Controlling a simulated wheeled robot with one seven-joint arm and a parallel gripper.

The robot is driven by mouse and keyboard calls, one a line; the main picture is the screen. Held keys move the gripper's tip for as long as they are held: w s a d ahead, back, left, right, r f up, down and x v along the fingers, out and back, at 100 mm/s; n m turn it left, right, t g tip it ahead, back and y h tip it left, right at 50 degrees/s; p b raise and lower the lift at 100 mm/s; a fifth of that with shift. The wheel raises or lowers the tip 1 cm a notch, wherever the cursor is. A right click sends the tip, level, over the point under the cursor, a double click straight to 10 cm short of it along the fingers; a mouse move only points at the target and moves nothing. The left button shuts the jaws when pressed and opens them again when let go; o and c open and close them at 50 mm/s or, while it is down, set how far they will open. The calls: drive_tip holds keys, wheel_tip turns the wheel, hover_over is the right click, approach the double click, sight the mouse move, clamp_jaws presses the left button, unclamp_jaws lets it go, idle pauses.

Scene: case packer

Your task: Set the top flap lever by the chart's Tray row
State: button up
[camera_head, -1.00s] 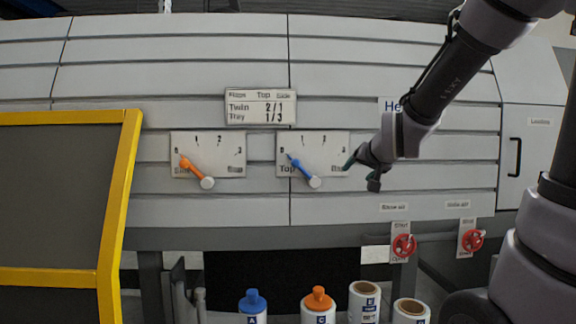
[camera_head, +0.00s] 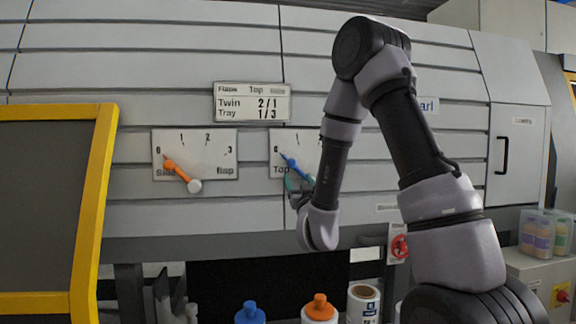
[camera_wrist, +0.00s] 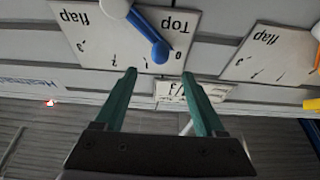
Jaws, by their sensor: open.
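The top flap dial plate (camera_head: 277,148) is partly hidden behind my arm in the head view; it fills the upper left of the wrist view (camera_wrist: 85,45), upside down. Its blue lever (camera_head: 294,168) points up-left, its tip near the 0 mark. In the wrist view the blue lever (camera_wrist: 150,38) runs from a white pivot to its blue tip. My gripper (camera_wrist: 159,74) is open, its green fingers apart, with the lever tip just beyond and between the fingertips. No contact shows. The chart (camera_head: 252,102) above reads Top then Side, with Twin 2/1 and Tray 1/3.
The side flap plate (camera_head: 215,145) with its orange lever (camera_head: 181,174), pointing near 0, is to the left. A yellow-framed guard (camera_head: 95,210) stands at far left. Bottles (camera_head: 250,314) stand below, and a red valve handle (camera_head: 399,246) is low on the right.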

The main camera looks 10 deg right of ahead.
sight(293, 165)
drive_tip(key=x, duration=1)
drive_tip(key=shift+w+r, duration=0.2)
clamp_jaws()
idle(1.1)
